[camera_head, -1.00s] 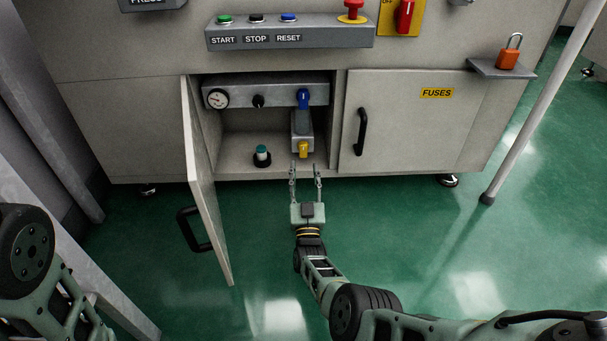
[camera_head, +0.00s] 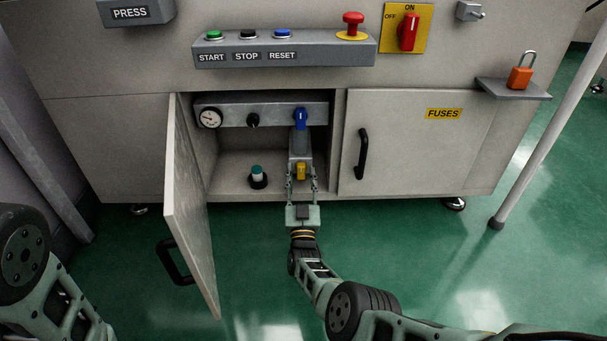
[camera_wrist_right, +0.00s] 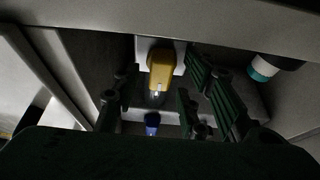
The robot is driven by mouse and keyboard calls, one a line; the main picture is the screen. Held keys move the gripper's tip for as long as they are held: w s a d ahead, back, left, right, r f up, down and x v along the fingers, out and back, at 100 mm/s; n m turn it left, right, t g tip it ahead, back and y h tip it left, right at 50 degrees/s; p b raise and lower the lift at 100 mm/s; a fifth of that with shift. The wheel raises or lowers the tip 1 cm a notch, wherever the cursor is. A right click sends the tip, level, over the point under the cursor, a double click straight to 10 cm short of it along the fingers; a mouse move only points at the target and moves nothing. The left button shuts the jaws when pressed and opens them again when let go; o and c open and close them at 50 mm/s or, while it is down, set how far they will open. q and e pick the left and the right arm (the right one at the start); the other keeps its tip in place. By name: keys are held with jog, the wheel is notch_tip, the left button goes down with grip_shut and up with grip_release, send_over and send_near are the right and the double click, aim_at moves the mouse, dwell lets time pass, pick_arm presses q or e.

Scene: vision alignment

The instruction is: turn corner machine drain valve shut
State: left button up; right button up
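The yellow valve handle (camera_head: 301,171) sits at the low front end of a grey block in the open compartment under the machine. In the right wrist view the yellow handle (camera_wrist_right: 161,68) shows between my fingers. My right gripper (camera_head: 302,184) is open, one finger on each side of the handle. Gaps show in the wrist view, and I cannot make out contact. A blue valve handle (camera_head: 300,118) stands upright higher up on the grey panel; it also shows in the wrist view (camera_wrist_right: 152,130). My left gripper is out of view; only part of its arm shows lower left.
The cabinet door (camera_head: 190,205) stands open on the left. A teal-capped bottle-like part (camera_head: 257,176) stands on the compartment floor to the left. The shut FUSES door (camera_head: 410,155) is on the right. A gauge (camera_head: 210,118) and black knob (camera_head: 253,120) sit on the panel.

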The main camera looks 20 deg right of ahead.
jog(key=shift+c, duration=0.5)
grip_shut()
jog(key=shift+n, duration=0.3)
jog(key=n+y+p, duration=0.1)
jog(key=n+y, duration=0.2)
jog(key=n, duration=0.3)
jog(key=shift+r, duration=0.1)
jog(key=n+y+p, duration=0.1)
jog(key=n, duration=0.2)
jog(key=n+y+p, duration=0.1)
jog(key=n+y, duration=0.1)
jog(key=n, duration=0.1)
jog(key=shift+d+r, duration=0.1)
jog(key=n+g+y+p, duration=0.1)
jog(key=n, duration=0.2)
jog(key=n+g+p, duration=0.1)
jog(key=n+p, duration=0.1)
jog(key=n, duration=0.1)
jog(key=shift+r+y, duration=0.1)
jog(key=shift+y, duration=0.3)
jog(key=shift+n+g+p, duration=0.8)
jog(key=shift+n+p, duration=0.25)
jog(key=shift+n, duration=0.85)
